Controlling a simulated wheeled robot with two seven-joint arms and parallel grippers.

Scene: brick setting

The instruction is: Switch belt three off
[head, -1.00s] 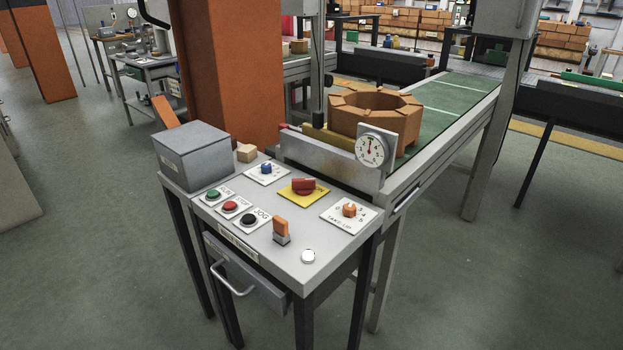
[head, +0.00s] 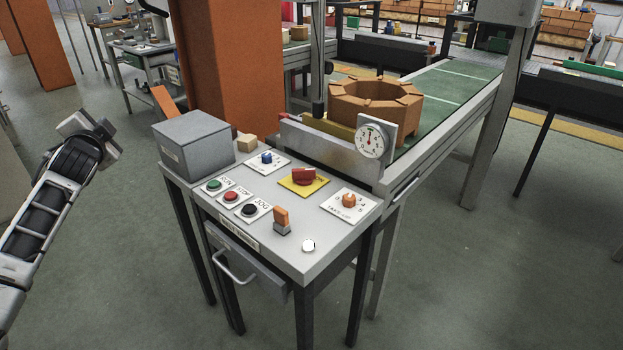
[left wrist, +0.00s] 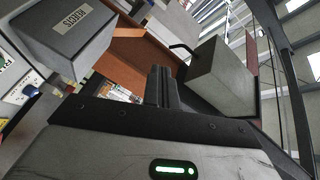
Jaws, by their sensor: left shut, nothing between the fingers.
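The control desk (head: 270,255) stands in the middle of the head view. It carries a green RUN button (head: 214,184), a red STOP button (head: 231,196) and a black JOG button (head: 249,210). A red rotary handle (head: 304,175) sits on a yellow plate behind them. A blue knob (head: 266,157), an orange knob (head: 348,199), an upright orange lever (head: 281,216) and a white button (head: 308,245) are also there. My left gripper (head: 88,124) is left of the desk, apart from it; its fingers (left wrist: 161,86) are shut and empty. My right gripper is out of view.
A grey box (head: 195,147) stands on the desk's left corner; it shows in the left wrist view too (left wrist: 70,15). A wooden block (head: 246,142) is beside it. A dial gauge (head: 374,140) and brick ring (head: 372,103) are behind, by the green belt (head: 450,85). An orange pillar (head: 230,65) rises behind.

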